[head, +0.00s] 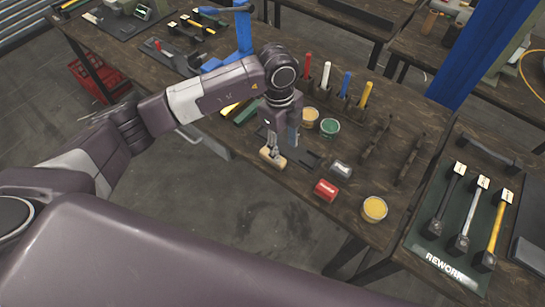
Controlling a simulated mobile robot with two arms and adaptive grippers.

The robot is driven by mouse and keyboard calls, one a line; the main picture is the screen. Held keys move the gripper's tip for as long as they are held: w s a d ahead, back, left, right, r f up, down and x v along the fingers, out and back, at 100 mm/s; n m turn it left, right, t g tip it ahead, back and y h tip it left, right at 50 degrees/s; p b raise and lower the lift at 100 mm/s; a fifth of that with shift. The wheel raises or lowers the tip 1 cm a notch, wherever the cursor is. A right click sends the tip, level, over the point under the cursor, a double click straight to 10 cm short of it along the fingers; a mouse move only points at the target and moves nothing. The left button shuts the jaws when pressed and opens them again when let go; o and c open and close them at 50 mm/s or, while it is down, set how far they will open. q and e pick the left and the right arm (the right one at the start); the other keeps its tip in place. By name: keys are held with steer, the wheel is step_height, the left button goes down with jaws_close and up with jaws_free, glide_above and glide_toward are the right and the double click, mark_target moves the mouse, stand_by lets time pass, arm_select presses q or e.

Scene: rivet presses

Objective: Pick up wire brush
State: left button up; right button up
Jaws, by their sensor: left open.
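A small tan wooden block (271,158), which looks like the wire brush, lies near the front edge of the wooden bench. My left gripper (281,146) points down right over it, with the jaws open. The fingertips are at or just above the brush and hide part of it. I cannot tell whether they touch it. My right gripper is out of view.
Close by on the bench (228,147) are open tins (329,127), a red box (326,190), a yellow tin (374,208) and a grey-black item (341,170). Upright coloured tools (326,76) stand behind. A REWORK mat (445,262) with hammers is at right.

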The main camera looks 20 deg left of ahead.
arm_select(q)
steer(key=shift+w+a+r+n+y, duration=0.1)
steer(key=shift+w+a+n+y, duration=0.1)
steer(key=shift+a, duration=0.35)
steer(key=shift+w+a+n+y, duration=0.1)
steer(key=shift+a+y, duration=0.1)
steer(key=shift+a, duration=0.65)
step_height(320, 180, down, 2)
steer(key=shift+f+p, duration=0.1)
steer(key=shift+p, duration=0.35)
step_height(320, 180, down, 4)
steer(key=shift+s+f+p, duration=0.1)
steer(key=shift+f+p, duration=0.1)
steer(key=shift+p, duration=0.8)
steer(key=shift+f, duration=0.55)
jaws_close()
